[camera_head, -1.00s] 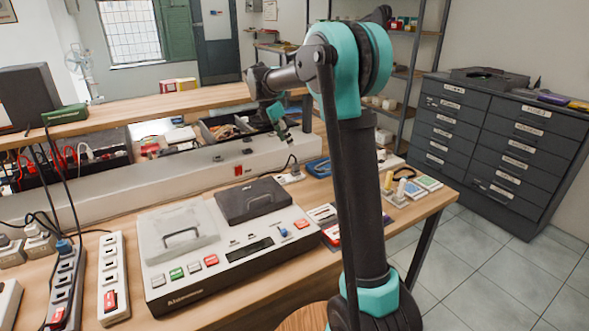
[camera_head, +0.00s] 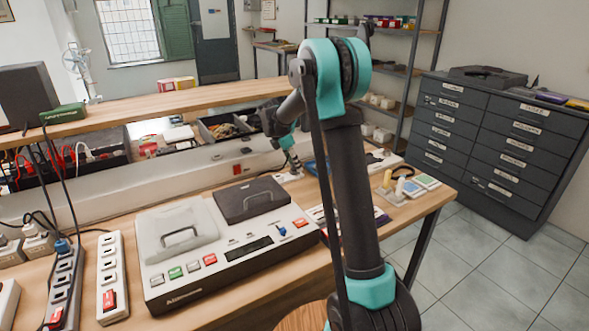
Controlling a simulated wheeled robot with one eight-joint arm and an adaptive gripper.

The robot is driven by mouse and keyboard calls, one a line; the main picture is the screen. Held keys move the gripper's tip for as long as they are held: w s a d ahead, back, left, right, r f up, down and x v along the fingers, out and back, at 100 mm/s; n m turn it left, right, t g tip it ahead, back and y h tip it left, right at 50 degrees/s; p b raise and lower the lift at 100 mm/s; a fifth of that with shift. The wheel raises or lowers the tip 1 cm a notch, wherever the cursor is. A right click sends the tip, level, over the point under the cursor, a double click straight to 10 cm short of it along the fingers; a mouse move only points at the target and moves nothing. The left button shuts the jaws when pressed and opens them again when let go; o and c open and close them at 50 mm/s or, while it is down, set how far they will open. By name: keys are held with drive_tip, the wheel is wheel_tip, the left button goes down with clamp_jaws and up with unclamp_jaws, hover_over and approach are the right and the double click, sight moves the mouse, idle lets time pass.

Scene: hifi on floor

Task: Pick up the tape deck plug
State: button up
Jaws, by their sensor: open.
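The tape deck (camera_head: 228,240) is a pale unit with dark sides, a clear lid, a dark lid and coloured buttons, lying on the wooden bench. Behind its right end is a small whitish piece (camera_head: 287,177), which looks like the plug or its socket; it is too small to tell which. My gripper (camera_head: 294,163) points down right at this piece and is open. Its fingers partly cover the piece and the dark cable there. I cannot tell whether the fingers touch it or stand around it.
A pale raised ledge (camera_head: 100,190) runs behind the deck, with a shelf (camera_head: 180,100) above. A small tray of bottles (camera_head: 395,190) and cards stand at right. Bare bench (camera_head: 290,280) lies in front of the deck.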

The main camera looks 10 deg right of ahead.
drive_tip(key=shift+w+d+f, duration=0.1)
drive_tip(key=shift+f, duration=0.15)
drive_tip(key=shift+c, duration=0.6)
clamp_jaws()
drive_tip(key=shift+r, duration=0.15)
